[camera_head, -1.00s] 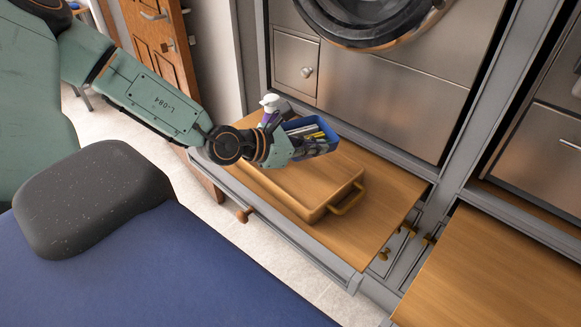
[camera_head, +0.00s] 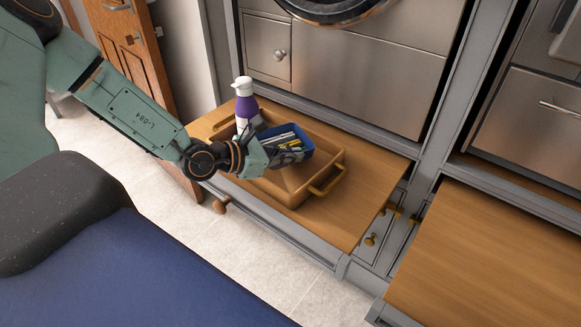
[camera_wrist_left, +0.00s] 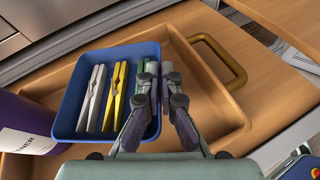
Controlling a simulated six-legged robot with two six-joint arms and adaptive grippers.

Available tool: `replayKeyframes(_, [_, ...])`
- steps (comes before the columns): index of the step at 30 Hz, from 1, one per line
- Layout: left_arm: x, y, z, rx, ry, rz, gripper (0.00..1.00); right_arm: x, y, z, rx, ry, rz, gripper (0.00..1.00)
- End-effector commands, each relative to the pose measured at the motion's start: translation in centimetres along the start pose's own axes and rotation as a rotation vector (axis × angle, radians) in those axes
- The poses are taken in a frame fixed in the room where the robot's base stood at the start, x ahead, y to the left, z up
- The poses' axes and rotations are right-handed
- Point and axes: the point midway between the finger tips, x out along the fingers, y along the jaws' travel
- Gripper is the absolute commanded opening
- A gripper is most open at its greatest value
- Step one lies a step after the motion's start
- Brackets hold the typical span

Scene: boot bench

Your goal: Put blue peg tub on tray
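The blue peg tub (camera_head: 306,146) holds several white, yellow and green pegs. It also shows in the left wrist view (camera_wrist_left: 70,108). My left gripper (camera_wrist_left: 160,76) is shut on the tub's right wall there, one finger inside and one outside; in the head view the gripper (camera_head: 285,154) covers the tub's near side. The tan tray (camera_head: 298,192) with brass-coloured handles lies on the wooden shelf; its floor and right handle show in the left wrist view (camera_wrist_left: 213,95). The tub is level inside the tray's outline, low over or touching its floor; I cannot tell which. My right gripper is not in view.
A purple bottle with a white pump top (camera_head: 245,108) stands beside the tub at the tray's left part, close to the tub in the left wrist view (camera_wrist_left: 22,122). The steel cabinet front (camera_head: 350,70) rises behind. The tray's right end is free.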

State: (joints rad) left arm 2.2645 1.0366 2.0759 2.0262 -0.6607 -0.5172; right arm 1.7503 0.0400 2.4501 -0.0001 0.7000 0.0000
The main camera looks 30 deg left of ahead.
Motion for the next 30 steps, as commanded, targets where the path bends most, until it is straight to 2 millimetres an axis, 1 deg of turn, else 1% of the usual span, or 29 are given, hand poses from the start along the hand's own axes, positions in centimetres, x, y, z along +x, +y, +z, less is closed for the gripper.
replayKeyframes(1, [0.3, -0.2, -1.0, 0.002, 0.002, -0.001, 0.0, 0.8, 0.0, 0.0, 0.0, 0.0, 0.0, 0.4])
replayKeyframes(3, [0.7, -0.3, -1.9, 0.003, 0.003, -0.002, 0.0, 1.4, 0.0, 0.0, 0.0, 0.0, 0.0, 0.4])
replayKeyframes(6, [1.1, -0.5, -2.8, 0.001, 0.002, -0.002, 0.0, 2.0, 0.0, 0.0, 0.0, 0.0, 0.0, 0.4])
replayKeyframes(14, [1.1, -0.4, -2.6, 0.001, 0.0, 0.0, 0.0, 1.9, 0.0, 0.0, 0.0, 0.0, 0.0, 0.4])
replayKeyframes(19, [1.2, -0.5, -3.0, 0.001, 0.0, 0.0, 0.0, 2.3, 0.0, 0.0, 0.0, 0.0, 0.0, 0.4])
replayKeyframes(27, [1.2, -0.5, -3.0, 0.0, 0.001, -0.001, 0.23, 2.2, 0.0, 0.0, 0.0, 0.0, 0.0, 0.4])
replayKeyframes(29, [1.2, -0.5, -3.0, 0.0, 0.001, -0.001, 0.28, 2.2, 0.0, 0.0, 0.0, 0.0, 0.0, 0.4])
replayKeyframes(30, [1.2, -0.5, -3.0, 0.0, 0.001, -0.001, 0.28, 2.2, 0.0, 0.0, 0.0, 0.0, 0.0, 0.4])
